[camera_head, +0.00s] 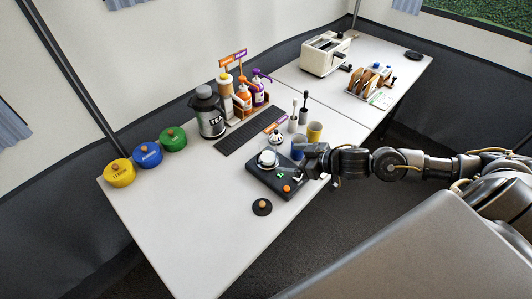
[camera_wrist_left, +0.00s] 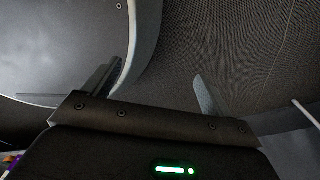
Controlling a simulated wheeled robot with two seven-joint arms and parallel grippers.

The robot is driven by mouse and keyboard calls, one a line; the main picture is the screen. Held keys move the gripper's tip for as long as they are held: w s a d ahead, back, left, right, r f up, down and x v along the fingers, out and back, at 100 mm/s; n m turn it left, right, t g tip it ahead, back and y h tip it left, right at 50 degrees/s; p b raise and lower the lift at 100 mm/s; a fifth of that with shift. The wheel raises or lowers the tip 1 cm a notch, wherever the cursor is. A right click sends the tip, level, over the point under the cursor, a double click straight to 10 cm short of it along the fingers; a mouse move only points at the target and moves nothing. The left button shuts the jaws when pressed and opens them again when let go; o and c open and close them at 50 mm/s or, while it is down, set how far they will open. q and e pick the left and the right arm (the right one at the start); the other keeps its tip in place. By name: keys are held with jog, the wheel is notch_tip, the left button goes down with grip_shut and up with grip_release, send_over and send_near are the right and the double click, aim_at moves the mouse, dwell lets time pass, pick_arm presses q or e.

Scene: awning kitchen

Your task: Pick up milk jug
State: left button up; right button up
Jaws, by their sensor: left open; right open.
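A small shiny pale vessel (camera_head: 268,159), which looks like the milk jug, stands on a black appliance base (camera_head: 262,180) near the table's right edge in the head view. It is small, and I cannot make out its handle. My right gripper (camera_head: 298,167) reaches in from the right at the base's right side. It is open, to the right of the vessel, with no hold on it. My left gripper (camera_wrist_left: 157,72) is open and empty in the left wrist view, over dark floor beside a grey curved surface. The jug is not in that wrist view.
A blue cup (camera_head: 297,149) and a yellow cup (camera_head: 314,132) stand close behind my right gripper. The table's front left is clear.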

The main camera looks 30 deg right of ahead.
aim_at(274, 157)
jog(key=x, duration=0.3)
jog(key=shift+r, duration=0.1)
jog(key=shift+w+a+f, duration=0.25)
jog(key=shift+w+f, duration=0.05)
jog(key=shift+w, duration=0.15)
jog(key=shift+w+a, duration=0.1)
jog(key=shift+a, duration=0.05)
jog(key=p+x, duration=0.1)
jog(key=x, duration=0.4)
jog(key=shift+a, duration=0.1)
pick_arm(q)
jog(key=shift+w+r, duration=0.5)
jog(key=shift+r, duration=0.2)
pick_arm(e)
jog(key=c, duration=1.1)
jog(key=shift+r, duration=0.15)
